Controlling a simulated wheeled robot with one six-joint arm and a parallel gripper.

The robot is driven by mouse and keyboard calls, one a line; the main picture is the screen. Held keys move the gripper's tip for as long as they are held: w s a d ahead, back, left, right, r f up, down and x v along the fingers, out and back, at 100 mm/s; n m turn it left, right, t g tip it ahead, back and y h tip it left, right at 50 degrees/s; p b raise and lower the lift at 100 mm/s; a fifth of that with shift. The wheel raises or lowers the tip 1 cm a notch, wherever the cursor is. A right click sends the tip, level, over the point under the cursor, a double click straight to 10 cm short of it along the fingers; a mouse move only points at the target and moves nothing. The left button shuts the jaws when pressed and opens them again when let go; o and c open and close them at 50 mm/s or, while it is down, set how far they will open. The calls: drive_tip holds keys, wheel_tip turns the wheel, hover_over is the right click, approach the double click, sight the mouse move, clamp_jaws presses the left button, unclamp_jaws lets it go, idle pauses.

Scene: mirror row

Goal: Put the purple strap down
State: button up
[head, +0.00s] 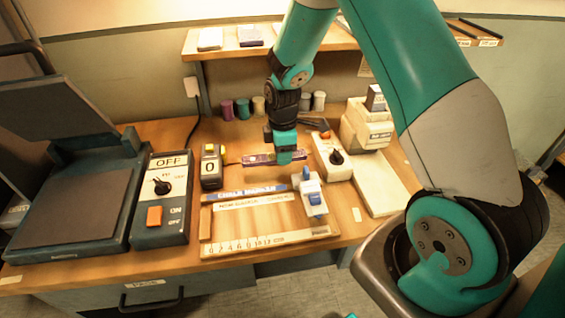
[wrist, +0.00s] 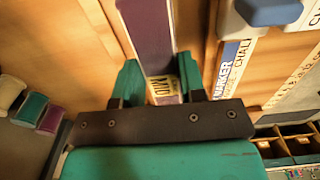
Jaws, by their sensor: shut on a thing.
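The purple strap (head: 258,159) is a flat, narrow piece with a pale edge, held level above the table behind the wooden measuring board. My gripper (head: 287,155) is shut on its right-hand part. In the wrist view the purple strap (wrist: 149,35) runs from between the teal fingers of my gripper (wrist: 161,82) to the top edge. Its near end carries a printed pale label. I cannot tell how high it hangs over the table (head: 384,225).
The measuring board (head: 206,222) with a ruler and blue-handled tool (head: 312,195) lies in front. A counter (head: 210,167), switch box (head: 165,200) and dark press (head: 75,190) stand left. A white switch unit (head: 332,158) stands right; several spools (head: 243,109) stand behind.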

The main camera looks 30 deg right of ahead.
sight(283, 171)
drive_tip(key=shift+f, duration=2.15)
drive_tip(key=o, duration=0.9)
drive_tip(key=shift+f, duration=0.1)
drive_tip(key=shift+o, duration=0.2)
wheel_tip(283, 171, up, 12)
drive_tip(key=shift+f+b, duration=0.1)
drive_tip(key=shift+b, duration=0.4)
drive_tip(key=s+a+r+m+y, duration=0.2)
drive_tip(key=s+a+r, duration=0.5)
drive_tip(key=a+r, duration=0.2)
drive_tip(key=s+a+r+m+y, duration=0.1)
drive_tip(key=s+a+r+m, duration=0.1)
drive_tip(key=s, duration=0.7)
drive_tip(key=s+a+r+m+y, duration=0.1)
drive_tip(key=s+a+r+m, duration=0.1)
drive_tip(key=s+a+r, duration=0.3)
drive_tip(key=s+a, duration=0.1)
drive_tip(key=s, duration=0.2)
drive_tip(key=shift+s+a, duration=0.35)
drive_tip(key=shift+s, duration=0.05)
